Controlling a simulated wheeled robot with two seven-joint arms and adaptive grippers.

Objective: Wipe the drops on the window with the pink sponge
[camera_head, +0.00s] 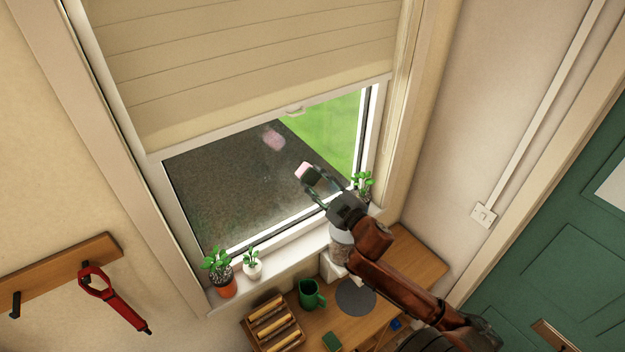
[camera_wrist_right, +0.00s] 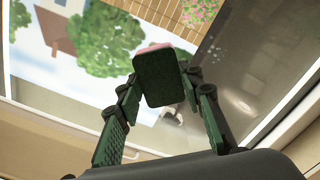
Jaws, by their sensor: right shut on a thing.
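The pink sponge (camera_head: 303,171) is held in my right gripper (camera_head: 318,182), in front of the lower window pane (camera_head: 225,185). In the right wrist view the sponge (camera_wrist_right: 158,80) shows its dark green side, with a pink edge at the top, between the two fingers of the gripper (camera_wrist_right: 162,90). I cannot tell whether the sponge touches the glass. A pink reflection of it shows in the pane, up and left of it. Small pale drops (camera_wrist_right: 214,52) show on the glass, right of the sponge in the wrist view. My left gripper is out of view.
A blind (camera_head: 250,60) covers the upper window. Potted plants (camera_head: 218,265) stand on the sill at left, and another plant (camera_head: 363,184) stands right, close to my right gripper. Below are a green mug (camera_head: 309,295) and a wooden rack (camera_head: 272,325) on a table.

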